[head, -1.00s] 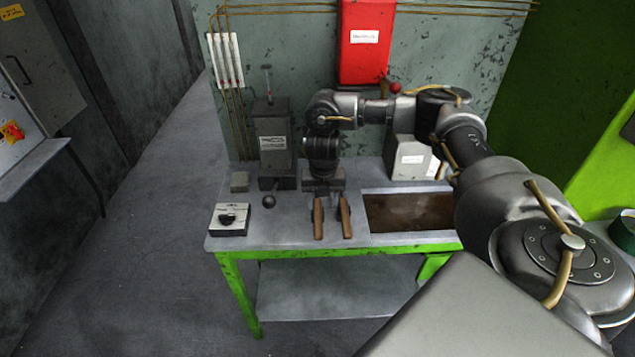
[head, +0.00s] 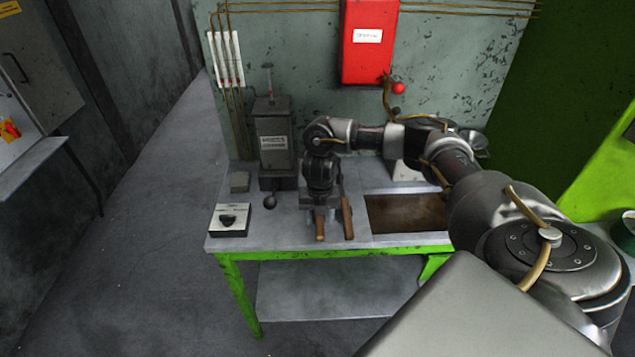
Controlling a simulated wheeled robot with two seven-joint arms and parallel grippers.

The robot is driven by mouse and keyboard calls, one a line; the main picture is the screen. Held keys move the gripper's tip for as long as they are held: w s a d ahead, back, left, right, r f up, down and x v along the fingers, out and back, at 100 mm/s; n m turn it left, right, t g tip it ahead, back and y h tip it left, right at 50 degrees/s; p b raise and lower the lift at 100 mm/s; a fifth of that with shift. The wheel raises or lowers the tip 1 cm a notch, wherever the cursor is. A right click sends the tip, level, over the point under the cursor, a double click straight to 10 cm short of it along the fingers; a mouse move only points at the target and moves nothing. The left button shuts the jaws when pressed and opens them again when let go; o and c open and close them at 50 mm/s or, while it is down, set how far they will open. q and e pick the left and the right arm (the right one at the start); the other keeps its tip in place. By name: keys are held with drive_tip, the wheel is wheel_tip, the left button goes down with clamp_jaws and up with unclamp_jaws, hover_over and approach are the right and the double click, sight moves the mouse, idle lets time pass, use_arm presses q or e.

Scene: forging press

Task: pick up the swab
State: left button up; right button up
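Two brown wooden handles lie close together near the front edge of the bench: a left handle (head: 320,229) and a right handle (head: 347,219). The swab cannot be told for certain; it may be one of these handled tools, whose far ends are hidden behind my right arm. My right gripper (head: 320,206) points down over the far end of the left handle and covers part of it. Its fingers are too dark and small to show whether they are open or touching the handle. My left gripper is out of view.
The bench (head: 285,225) has green legs. A small box with a black knob (head: 231,219) lies at its left, and a dark upright unit (head: 272,140) with a ball-ended lever stands behind. A sunken brown tray (head: 408,214) is on the right. A red box (head: 368,40) hangs above.

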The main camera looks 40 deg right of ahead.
clamp_jaws()
drive_tip(key=shift+w, duration=0.1)
drive_tip(key=shift+r, duration=0.6)
wheel_tip(320, 180, up, 2)
drive_tip(key=shift+r+p, duration=0.25)
drive_tip(key=shift+p, duration=0.05)
drive_tip(key=s+d+r, duration=0.1)
drive_tip(key=s+r, duration=0.8)
drive_tip(key=s, duration=0.5)
drive_tip(key=shift+r+p, duration=0.15)
drive_tip(key=shift+p, duration=0.15)
